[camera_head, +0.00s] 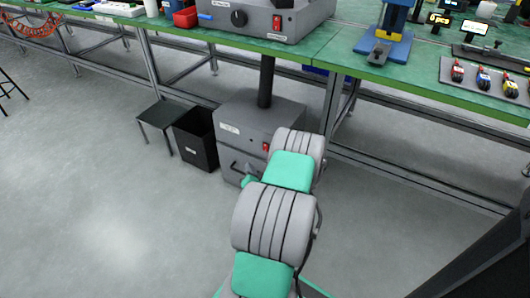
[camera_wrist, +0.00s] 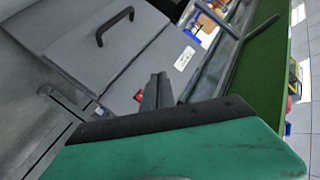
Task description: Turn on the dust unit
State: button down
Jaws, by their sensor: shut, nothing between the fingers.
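The dust unit (camera_head: 255,115) is a grey box on the floor under the bench, with a black pipe rising from its top. Its small red switch (camera_head: 266,147) is on the front, right of a white label. In the wrist view the dust unit (camera_wrist: 65,25) appears tilted and close, with a dark handle, a label and part of the red switch (camera_wrist: 139,96). My gripper (camera_wrist: 158,88) is shut and empty, its fingertips right beside the switch in that view. I cannot tell whether they touch, or the switch's position. In the head view my arm hides most of the gripper.
A grey machine (camera_head: 255,18) with a knob and its own red switch stands on the green bench (camera_head: 310,52) above. A black bin (camera_head: 196,140) and a small stool (camera_head: 160,115) stand left of the dust unit. Bench legs and rails run to the right. The floor in front is clear.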

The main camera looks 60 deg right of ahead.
aim_at(265, 147)
jog(key=d+f+b, duration=0.1)
jog(key=d, duration=0.7)
jog(key=shift+w+d+b, duration=0.3)
jog(key=shift+w+b, duration=0.05)
jog(key=shift+w, duration=0.1)
jog(key=shift+d+f, duration=0.1)
dwell(1.6)
jog(key=shift+d+b, duration=0.3)
jog(key=shift+d, duration=0.05)
jog(key=shift+d, duration=0.25)
dwell(0.5)
jog(key=shift+a, duration=0.7)
